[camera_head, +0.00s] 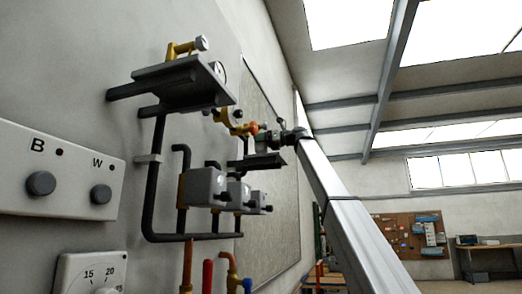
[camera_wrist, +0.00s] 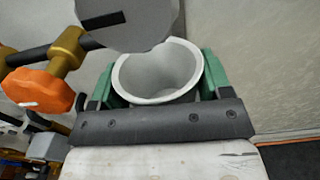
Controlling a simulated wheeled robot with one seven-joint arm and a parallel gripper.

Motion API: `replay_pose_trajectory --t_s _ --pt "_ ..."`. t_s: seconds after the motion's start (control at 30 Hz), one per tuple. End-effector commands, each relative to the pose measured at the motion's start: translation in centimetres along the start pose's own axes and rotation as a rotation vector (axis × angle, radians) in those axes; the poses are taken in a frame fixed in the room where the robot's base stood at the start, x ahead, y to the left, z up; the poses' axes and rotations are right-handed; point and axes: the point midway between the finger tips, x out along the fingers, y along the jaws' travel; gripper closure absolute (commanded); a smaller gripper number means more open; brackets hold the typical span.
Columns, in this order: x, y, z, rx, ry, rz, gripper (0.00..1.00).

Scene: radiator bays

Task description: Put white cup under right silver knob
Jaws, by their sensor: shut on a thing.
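My gripper (camera_wrist: 157,82) is shut on the white cup (camera_wrist: 155,75), with a green finger on each side of it. The cup's open mouth shows in the wrist view. A large round silver-grey knob (camera_wrist: 135,22) covers part of the view above the cup's far left rim; I cannot tell the height gap between them. In the head view my gripper (camera_head: 264,140) is at the far wall fittings, and the cup is too small there to make out clearly. Another silver knob (camera_head: 202,43) sits on the nearer yellow valve at upper left.
An orange knob (camera_wrist: 38,90) on brass pipework is close left of the cup. A dark shelf (camera_head: 264,161) lies just below my gripper. A nearer dark shelf (camera_head: 180,84), black pipes and grey boxes (camera_head: 205,187) stick out from the wall. Open room lies to the right.

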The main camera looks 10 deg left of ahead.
Motion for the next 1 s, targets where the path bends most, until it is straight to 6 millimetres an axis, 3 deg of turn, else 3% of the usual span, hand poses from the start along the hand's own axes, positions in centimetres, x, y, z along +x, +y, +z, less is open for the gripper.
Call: replay_pose_trajectory --t_s 0.13,0.4,0.77,0.8,0.83,1.0 --pt "0.3 0.0 -0.5 0.000 0.001 -0.001 0.51" --pt "0.3 0.1 -3.6 0.000 0.000 0.000 0.51" --pt "0.3 0.0 -3.8 0.000 0.000 0.000 0.51" --pt "0.3 0.0 -3.8 0.000 0.000 0.000 0.15" --pt "0.3 0.0 -3.8 0.000 0.000 0.000 0.06" --pt "0.3 0.0 -3.8 0.000 0.001 0.000 0.03"
